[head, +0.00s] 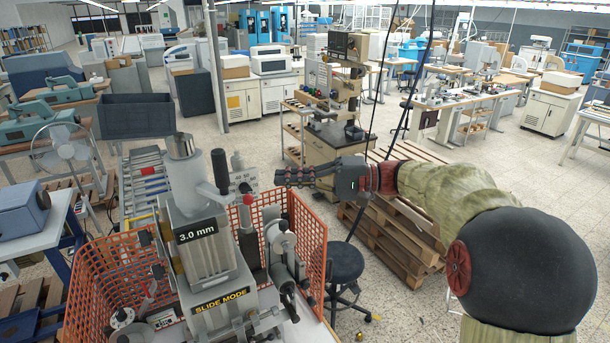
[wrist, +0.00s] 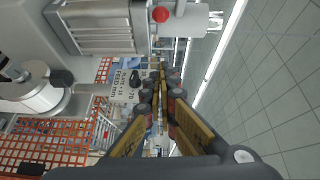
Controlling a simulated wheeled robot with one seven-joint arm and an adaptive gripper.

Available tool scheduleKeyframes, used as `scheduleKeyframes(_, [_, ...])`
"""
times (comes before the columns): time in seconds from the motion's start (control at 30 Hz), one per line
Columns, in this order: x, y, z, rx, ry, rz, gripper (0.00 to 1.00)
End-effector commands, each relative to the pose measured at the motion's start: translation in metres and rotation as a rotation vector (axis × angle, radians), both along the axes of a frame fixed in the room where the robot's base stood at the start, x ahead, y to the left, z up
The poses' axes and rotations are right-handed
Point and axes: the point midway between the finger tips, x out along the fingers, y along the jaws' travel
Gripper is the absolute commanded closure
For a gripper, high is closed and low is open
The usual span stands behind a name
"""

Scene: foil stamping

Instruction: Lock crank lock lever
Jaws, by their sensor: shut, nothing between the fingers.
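The foil stamping machine (head: 205,240) stands at the lower left in the head view, with "3.0 mm" and "SLIDE MODE" labels. The red knob (wrist: 160,14) and scale plate (wrist: 127,82) also show in the wrist view. Which part is the crank lock lever I cannot tell. My gripper (head: 279,177) is shut and empty, pointing left just right of the scale plate. In the wrist view its fingers (wrist: 165,75) lie together, apart from the machine.
An orange mesh guard (head: 309,235) surrounds the machine's sides below my gripper. A black stool (head: 346,262) and stacked wooden pallets (head: 385,245) stand to the right. A workbench cart (head: 335,145) stands behind my gripper. The space above the guard is open.

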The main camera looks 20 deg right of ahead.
Motion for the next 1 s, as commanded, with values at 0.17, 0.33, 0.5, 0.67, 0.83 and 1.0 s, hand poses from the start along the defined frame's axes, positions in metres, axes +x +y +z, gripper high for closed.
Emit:
scheduleKeyframes(0.17, [0.009, 0.034, 0.002, 0.000, 0.001, 0.003, 1.00])
scheduleKeyframes(0.33, [-0.013, 0.043, 0.001, 0.000, 0.000, 0.000, 1.00])
scheduleKeyframes(0.5, [-0.023, 0.049, -0.002, 0.000, 0.001, 0.000, 1.00])
scheduleKeyframes(0.67, [-0.025, 0.050, -0.003, 0.000, 0.000, 0.000, 1.00])
scheduleKeyframes(0.83, [-0.025, 0.050, -0.003, 0.000, 0.000, 0.000, 1.00])
scheduleKeyframes(1.0, [-0.026, 0.050, -0.003, 0.000, 0.000, -0.006, 1.00])
